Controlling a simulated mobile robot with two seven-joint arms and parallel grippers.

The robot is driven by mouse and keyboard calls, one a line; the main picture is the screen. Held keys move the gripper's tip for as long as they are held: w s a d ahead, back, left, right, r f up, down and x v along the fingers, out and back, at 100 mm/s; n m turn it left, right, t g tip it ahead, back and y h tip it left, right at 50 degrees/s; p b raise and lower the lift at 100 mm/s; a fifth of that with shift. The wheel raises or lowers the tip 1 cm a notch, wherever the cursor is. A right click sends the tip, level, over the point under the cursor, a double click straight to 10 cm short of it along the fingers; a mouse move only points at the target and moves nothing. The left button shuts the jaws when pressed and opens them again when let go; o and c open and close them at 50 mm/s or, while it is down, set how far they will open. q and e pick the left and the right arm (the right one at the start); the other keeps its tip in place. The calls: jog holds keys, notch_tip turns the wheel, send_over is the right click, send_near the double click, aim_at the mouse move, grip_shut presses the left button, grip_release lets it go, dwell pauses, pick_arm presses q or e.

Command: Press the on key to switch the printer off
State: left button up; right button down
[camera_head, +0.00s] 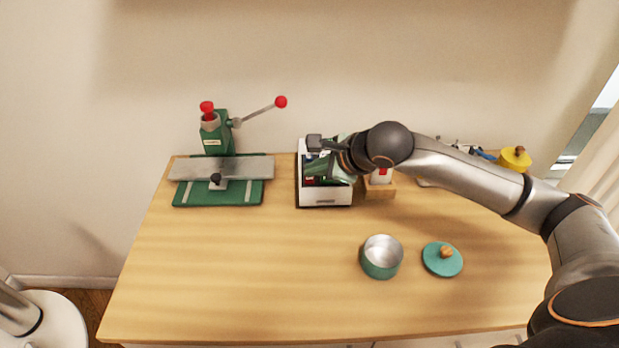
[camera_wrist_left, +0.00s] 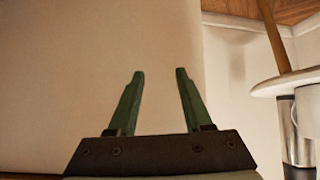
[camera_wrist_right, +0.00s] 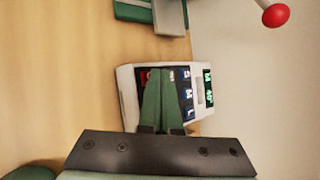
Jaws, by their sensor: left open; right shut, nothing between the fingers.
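The printer (camera_head: 327,202) is a small white box at the back middle of the table. In the right wrist view, the printer (camera_wrist_right: 127,92) shows a red key (camera_wrist_right: 146,77), several dark blue keys (camera_wrist_right: 187,102) and a lit display (camera_wrist_right: 208,86) with green characters. My right gripper (camera_head: 316,171) is shut and empty over the key panel, its tips among the keys. It hides part of the panel, and I cannot tell whether it touches a key. My left gripper (camera_wrist_left: 159,76) is open and empty, facing a plain wall away from the table.
A green press (camera_head: 217,192) with a red-knobbed lever stands left of the printer. A yellow lidded pot (camera_head: 515,160) is at back right. The table's front left is clear.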

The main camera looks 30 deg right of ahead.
aim_at(314, 184)
jog(key=shift+f+b, duration=0.5)
jog(key=shift+b, duration=0.15)
dwell(0.4)
jog(key=shift+r, duration=0.1)
jog(key=shift+r+p, duration=0.35)
jog(key=shift+r, duration=0.45)
jog(key=shift+r+p, duration=1.35)
jog(key=shift+r, duration=1.15)
jog(key=shift+r, duration=0.1)
